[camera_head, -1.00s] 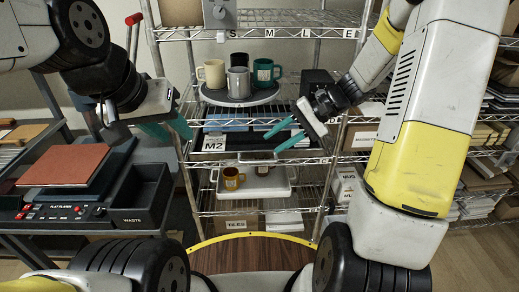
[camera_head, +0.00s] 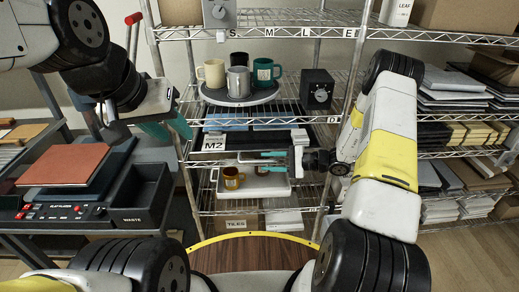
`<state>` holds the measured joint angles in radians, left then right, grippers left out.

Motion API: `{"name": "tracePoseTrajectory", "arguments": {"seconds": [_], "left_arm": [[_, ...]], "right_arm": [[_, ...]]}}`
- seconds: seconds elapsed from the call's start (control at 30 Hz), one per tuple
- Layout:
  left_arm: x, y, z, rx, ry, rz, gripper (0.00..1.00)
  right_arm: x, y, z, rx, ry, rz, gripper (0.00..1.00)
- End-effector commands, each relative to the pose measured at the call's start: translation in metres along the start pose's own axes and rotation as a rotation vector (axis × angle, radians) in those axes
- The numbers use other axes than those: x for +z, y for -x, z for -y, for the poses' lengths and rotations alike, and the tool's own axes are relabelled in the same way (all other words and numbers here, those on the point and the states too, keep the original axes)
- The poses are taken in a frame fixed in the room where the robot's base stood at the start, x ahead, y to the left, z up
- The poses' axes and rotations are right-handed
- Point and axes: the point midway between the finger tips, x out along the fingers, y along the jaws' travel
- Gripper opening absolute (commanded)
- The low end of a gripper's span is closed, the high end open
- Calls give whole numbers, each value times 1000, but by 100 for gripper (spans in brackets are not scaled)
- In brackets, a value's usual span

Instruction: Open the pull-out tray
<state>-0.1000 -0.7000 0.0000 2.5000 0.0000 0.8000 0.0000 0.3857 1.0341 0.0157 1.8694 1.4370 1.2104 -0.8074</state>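The white pull-out tray (camera_head: 281,190) sits on the lower rack shelf, below the M2 shelf, with a brown-yellow mug (camera_head: 231,178) and another small item on it. Its grey handle bar (camera_head: 243,162) is at the height of my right gripper. My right gripper (camera_head: 264,159) points left in front of the tray, its teal fingers apart, level with the bar and overlapping it in view; whether they touch it I cannot tell. My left gripper (camera_head: 168,129) is open and empty at the left of the rack, well away from the tray.
Several mugs stand on a round grey turntable (camera_head: 238,101) on the shelf above. A black box with a dial (camera_head: 317,90) stands beside it. A press with a waste bin (camera_head: 140,200) is at the left. A yellow-edged wooden table (camera_head: 225,258) lies in front.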

Motion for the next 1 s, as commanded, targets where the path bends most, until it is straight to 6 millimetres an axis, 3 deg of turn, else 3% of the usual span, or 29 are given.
{"name": "tracePoseTrajectory", "arguments": {"seconds": [0.2, 0.53, 0.7, 1.0], "left_arm": [[0, 0, 0, 0, 0, 0, 36], [0, 0, 0, 0, 0, 0, 36], [0, 0, 0, 0, 0, 0, 36], [0, 0, 0, 0, 0, 0, 36]], "right_arm": [[0, -24, 0, 1, 2, 1, 35], [0, -29, 0, 1, 1, 0, 35], [0, -28, 0, 1, 1, 0, 2], [0, -28, 0, 1, 1, 0, 0]]}}
